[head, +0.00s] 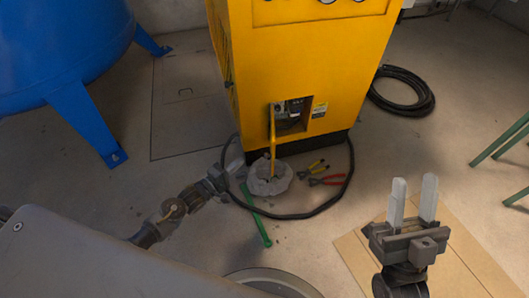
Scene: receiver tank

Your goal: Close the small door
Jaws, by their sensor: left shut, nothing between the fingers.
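The small door (272,139) is a narrow yellow panel low on the front of the yellow cabinet (300,58). It stands open, seen nearly edge-on, at the left side of a square opening (291,117) with grey parts inside. My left gripper (238,164) is shut and empty, low and to the left of the door, apart from it in the picture. My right gripper (413,203) is at the lower right, fingers up and apart, with nothing between them.
A grey rag-like heap (268,178), a black hose (290,217), a green bar (257,216), red pliers (326,181) and a yellow-handled tool (316,166) lie before the cabinet. A blue tank (60,45) stands left. Cardboard (470,262) lies under my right gripper.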

